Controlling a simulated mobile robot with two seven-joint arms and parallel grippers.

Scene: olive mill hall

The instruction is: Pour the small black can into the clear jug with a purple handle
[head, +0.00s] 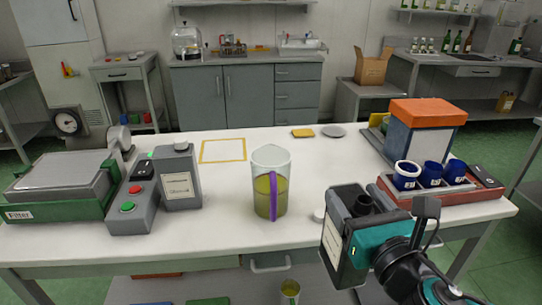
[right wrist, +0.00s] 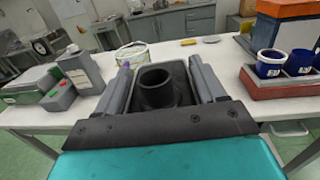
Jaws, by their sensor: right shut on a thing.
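The clear jug (head: 283,165) stands upright on the white table, its purple handle (head: 273,198) facing me and yellow-green liquid filling much of it. In the right wrist view the jug (right wrist: 132,50) shows beyond the fingers, partly hidden. My right gripper (head: 358,215) is shut on the small black can (head: 333,246), right of the jug and nearer the table's front edge. The can's round open spout (right wrist: 157,88) points up between the fingers; the can looks about upright and apart from the jug. My left gripper is not in view.
A grey box (head: 177,182), button box (head: 130,215) and green-based scale (head: 60,190) stand left. Blue cups (head: 432,173) in a red tray and an orange-topped machine (head: 425,135) stand right. The table's middle is mostly clear.

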